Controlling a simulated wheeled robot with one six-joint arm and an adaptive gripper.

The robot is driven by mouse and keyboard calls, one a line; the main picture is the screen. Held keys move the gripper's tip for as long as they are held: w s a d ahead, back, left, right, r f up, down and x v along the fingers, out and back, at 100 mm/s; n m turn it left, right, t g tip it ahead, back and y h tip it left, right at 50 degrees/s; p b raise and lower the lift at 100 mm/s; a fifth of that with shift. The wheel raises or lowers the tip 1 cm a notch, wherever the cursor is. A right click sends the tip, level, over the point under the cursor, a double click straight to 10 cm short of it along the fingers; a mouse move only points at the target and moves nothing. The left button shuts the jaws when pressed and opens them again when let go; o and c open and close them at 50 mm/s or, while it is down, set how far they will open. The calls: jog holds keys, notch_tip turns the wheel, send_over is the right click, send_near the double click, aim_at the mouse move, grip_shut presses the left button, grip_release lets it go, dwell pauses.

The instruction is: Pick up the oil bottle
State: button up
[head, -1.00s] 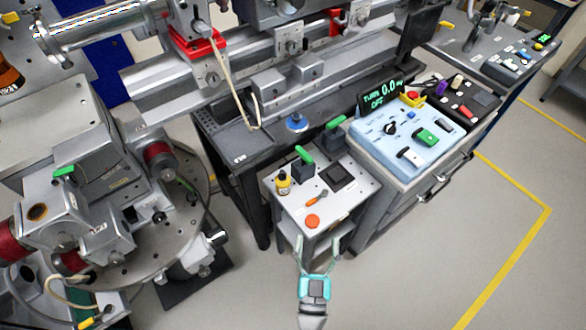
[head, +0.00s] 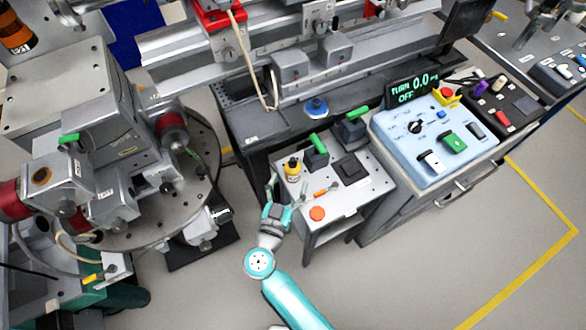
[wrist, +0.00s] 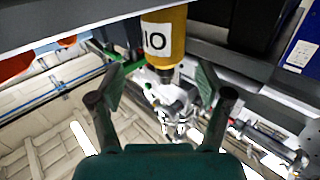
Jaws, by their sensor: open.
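The oil bottle (head: 293,169) is small and yellow with a black cap. It stands upright at the left side of the small white-topped table (head: 350,206) in the head view. My gripper (head: 287,193) is at the table's near left edge, just in front of the bottle. In the wrist view the bottle (wrist: 165,35) appears upside down with a white label, beyond and between the spread fingers of my gripper (wrist: 160,86). The fingers are open with nothing between them.
An orange disc (head: 317,213), an orange-handled tool (head: 325,191), a green-handled block (head: 317,150) and a dark square pad (head: 351,167) share the tabletop. A light-blue control panel (head: 428,140) stands to the right. A round metal platform (head: 200,185) is at the left.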

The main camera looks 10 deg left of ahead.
aim_at(290, 174)
jog(key=shift+w+d+f, duration=0.1)
jog(key=shift+w+d, duration=0.05)
jog(key=shift+w, duration=1.2)
jog(key=shift+w+d+f, duration=0.1)
jog(key=shift+w, duration=1.25)
jog(key=shift+c, duration=0.3)
jog(key=c, duration=1.3)
